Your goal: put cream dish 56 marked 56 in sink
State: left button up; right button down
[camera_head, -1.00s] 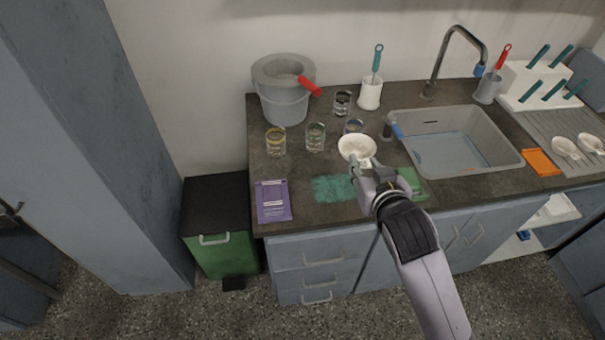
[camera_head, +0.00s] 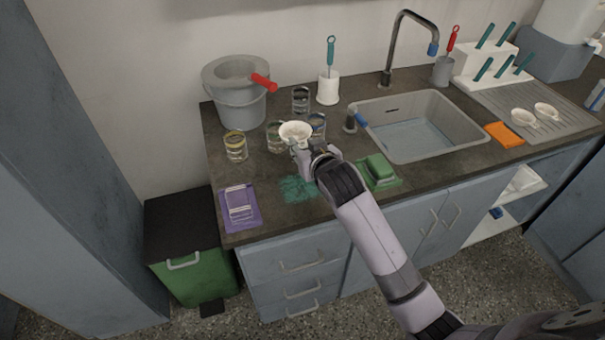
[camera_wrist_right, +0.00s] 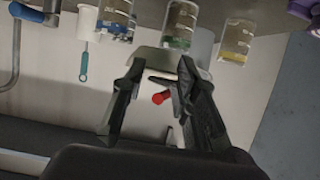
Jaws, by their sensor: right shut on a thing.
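The cream dish (camera_head: 296,130) is a small shallow bowl with a short handle. My right gripper (camera_head: 301,146) is shut on its handle side and holds it above the counter, in front of the drinking glasses. No number is readable on it. In the right wrist view, a pale piece (camera_wrist_right: 172,62) that seems to be the dish shows at the fingertips of my right gripper (camera_wrist_right: 160,80). The grey sink (camera_head: 425,140) is to the right of the dish and looks empty. My left gripper is not in view.
A grey bucket (camera_head: 238,103) is behind left. The tap (camera_head: 386,60) arches behind the sink.

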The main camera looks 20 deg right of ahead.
aim_at(304, 184)
notch_tip(304, 184, down, 9)
jog(key=shift+f, duration=0.2)
jog(key=shift+f+b, duration=0.1)
jog(key=shift+b, duration=0.25)
jog(key=c, duration=1.2)
grip_release()
jog(key=shift+c, duration=0.2)
jog(key=shift+s+r, duration=0.2)
jog(key=v, duration=1.1)
jog(key=shift+s+r, duration=0.15)
jog(key=shift+s, duration=0.15)
